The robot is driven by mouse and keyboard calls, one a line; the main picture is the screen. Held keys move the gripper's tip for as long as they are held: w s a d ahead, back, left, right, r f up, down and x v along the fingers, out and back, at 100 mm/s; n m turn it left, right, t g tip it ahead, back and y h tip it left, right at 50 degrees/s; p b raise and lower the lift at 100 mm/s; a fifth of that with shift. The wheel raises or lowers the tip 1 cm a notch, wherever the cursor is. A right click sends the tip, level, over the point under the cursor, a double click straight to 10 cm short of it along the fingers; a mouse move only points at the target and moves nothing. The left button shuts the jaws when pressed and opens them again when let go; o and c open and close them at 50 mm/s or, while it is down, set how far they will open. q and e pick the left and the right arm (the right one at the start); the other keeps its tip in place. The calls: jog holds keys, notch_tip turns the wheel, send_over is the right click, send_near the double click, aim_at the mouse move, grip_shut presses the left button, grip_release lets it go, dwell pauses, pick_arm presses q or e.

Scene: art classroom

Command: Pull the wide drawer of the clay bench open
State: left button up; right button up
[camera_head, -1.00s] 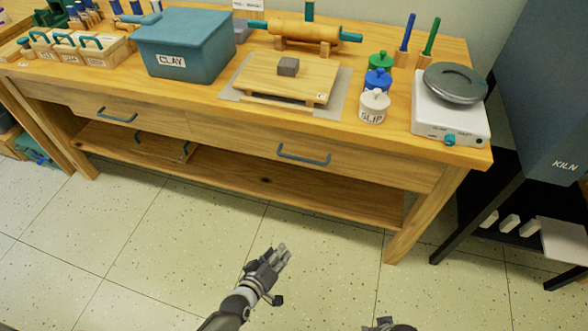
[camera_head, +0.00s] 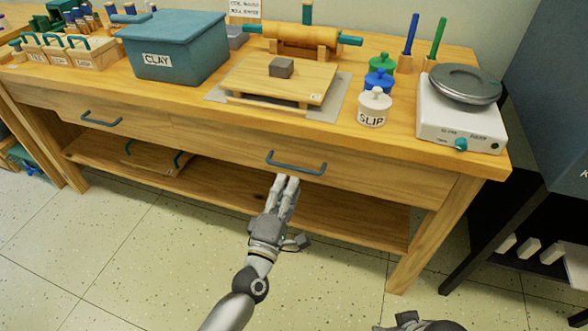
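The clay bench (camera_head: 190,98) is a light wooden table with two drawer fronts under its top. The wider drawer (camera_head: 370,180) is on the right and looks closed, with a blue-grey bar handle (camera_head: 296,167). My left gripper (camera_head: 291,212) is just below this handle, fingers pointing up toward it. Its thumb stands out to the side, away from the fingers, and nothing is between them. I cannot tell whether a fingertip touches the handle. My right gripper (camera_head: 414,322) shows only partly at the bottom edge.
A narrower closed drawer (camera_head: 95,112) is on the left. A lower shelf (camera_head: 330,217) runs beneath. On top stand a clay bin (camera_head: 175,50), a slip jar (camera_head: 374,108) and a scale (camera_head: 460,115). A dark kiln (camera_head: 550,90) is at right. The floor in front is clear.

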aim_at(295, 167)
pick_arm(q)
jog(key=x, duration=0.6)
jog(key=shift+w+d, duration=0.15)
jog(key=shift+w, duration=0.15)
grip_shut()
